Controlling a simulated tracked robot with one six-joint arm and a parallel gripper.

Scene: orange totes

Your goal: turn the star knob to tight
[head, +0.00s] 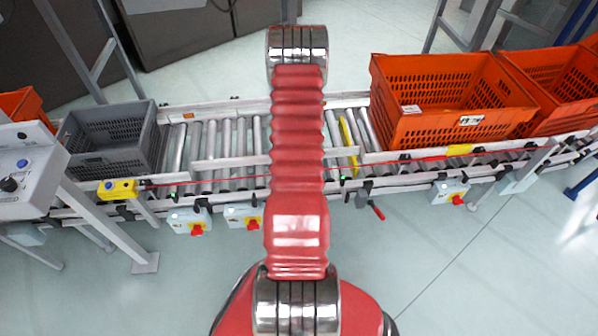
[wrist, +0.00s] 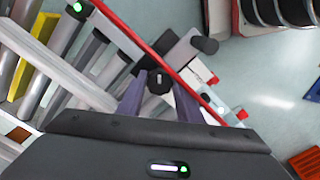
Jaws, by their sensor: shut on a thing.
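The star knob (wrist: 158,81) is a small black knob at the conveyor's side, near the middle of the wrist view. My gripper (wrist: 157,90) has its two dark purple fingers on either side of it and is shut on it. The gripper's dark body fills the bottom of that view and hides what lies below the knob. I cannot read any tight mark or tell how far the knob is turned. In the head view my red arm covers the middle, and I cannot make out the gripper or the knob there.
A red cord (wrist: 150,55) runs close past the knob, with a black-ended grey bar (wrist: 203,45) beside it. The roller conveyor (head: 225,140) carries a grey tote (head: 110,140) at left and orange totes (head: 450,105) at right. The floor in front (head: 430,270) is clear.

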